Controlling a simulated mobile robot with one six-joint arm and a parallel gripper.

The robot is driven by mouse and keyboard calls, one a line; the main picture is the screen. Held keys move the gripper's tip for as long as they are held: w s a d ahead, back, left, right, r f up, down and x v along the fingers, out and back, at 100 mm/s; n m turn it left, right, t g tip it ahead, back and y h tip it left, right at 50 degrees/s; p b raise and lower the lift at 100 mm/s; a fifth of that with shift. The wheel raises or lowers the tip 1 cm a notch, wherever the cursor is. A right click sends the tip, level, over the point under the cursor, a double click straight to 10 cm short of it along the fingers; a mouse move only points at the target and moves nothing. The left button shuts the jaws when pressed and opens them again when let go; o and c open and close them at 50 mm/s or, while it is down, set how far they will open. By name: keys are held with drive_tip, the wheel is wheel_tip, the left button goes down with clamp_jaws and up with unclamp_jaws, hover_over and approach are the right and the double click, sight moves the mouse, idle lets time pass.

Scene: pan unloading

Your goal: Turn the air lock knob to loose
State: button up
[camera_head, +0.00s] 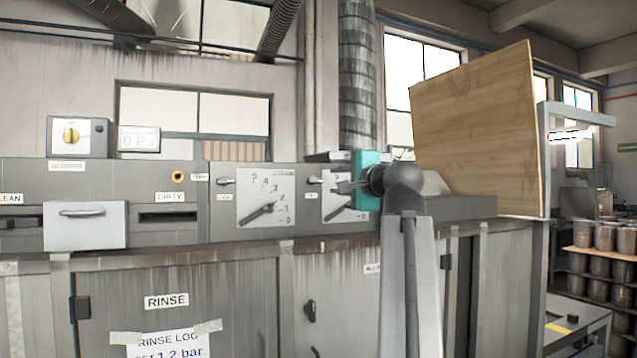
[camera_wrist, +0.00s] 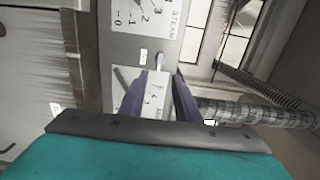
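A small light-grey lever knob (camera_head: 315,180) with a small label below it sits between two white dials on the grey panel. I take it as the air lock knob, but its label is too small to read surely. It also shows in the wrist view (camera_wrist: 160,59), just ahead of and between my fingertips, seemingly untouched. My gripper (camera_head: 342,187) has a teal body and dark fingers; in the wrist view its two fingers (camera_wrist: 160,73) are apart and empty. Behind them is the right dial (camera_head: 334,207), partly hidden by the gripper.
The left dial (camera_head: 266,197), marked STEAM in the wrist view, has its own small lever knob (camera_head: 226,181). A yellow knob (camera_head: 71,135) and a 0 Pa display (camera_head: 139,139) stand further left. A wooden board (camera_head: 480,125) rises at right.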

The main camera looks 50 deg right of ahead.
sight(317, 181)
drive_tip(key=shift+s+d, duration=0.1)
drive_tip(key=p+x, duration=0.2)
drive_tip(key=x, duration=1)
drive_tip(key=shift+d+r, duration=0.1)
drive_tip(key=shift+d, duration=0.1)
drive_tip(key=shift+x, duration=0.85)
clamp_jaws()
